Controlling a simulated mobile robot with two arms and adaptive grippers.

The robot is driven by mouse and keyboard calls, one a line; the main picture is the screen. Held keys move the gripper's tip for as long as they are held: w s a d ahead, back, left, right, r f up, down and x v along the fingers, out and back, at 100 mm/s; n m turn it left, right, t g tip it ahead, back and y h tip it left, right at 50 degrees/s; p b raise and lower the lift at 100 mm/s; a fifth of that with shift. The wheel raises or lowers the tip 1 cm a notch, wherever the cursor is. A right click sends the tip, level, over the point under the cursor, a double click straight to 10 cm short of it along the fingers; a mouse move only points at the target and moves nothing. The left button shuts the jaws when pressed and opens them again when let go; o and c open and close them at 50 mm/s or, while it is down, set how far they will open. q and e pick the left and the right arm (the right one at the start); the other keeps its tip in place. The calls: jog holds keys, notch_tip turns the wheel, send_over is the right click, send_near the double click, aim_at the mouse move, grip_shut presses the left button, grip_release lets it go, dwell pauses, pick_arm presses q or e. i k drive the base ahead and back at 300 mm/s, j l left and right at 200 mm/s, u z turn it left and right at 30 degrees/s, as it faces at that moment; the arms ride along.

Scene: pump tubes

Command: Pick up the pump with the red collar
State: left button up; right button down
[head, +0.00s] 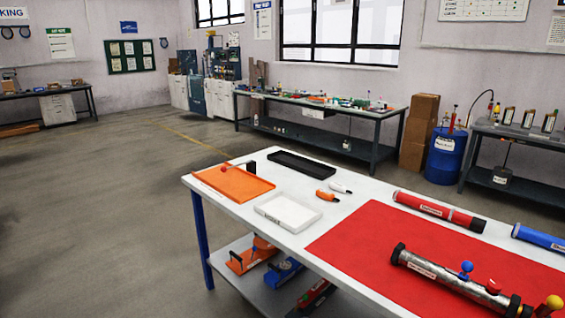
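A steel-grey tube (445,274) with black end parts lies on the red mat (350,235) at the front right of the white table. Blue, red and yellow balls stand up along its right part, and its right end is near the picture's edge. A red tube (435,210) with a dark band lies at the back edge of the mat. A blue tube (540,238) lies to its right, cut off by the picture's edge. I cannot tell which one has a red collar. Neither of my grippers is in view.
A lower shelf holds orange and blue tools. The floor to the left is clear.

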aim_at(510, 306)
jog(key=z, duration=1.4)
jog(key=i+j, duration=0.15)
jog(key=i+j+z, duration=0.1)
jog(key=j, duration=0.25)
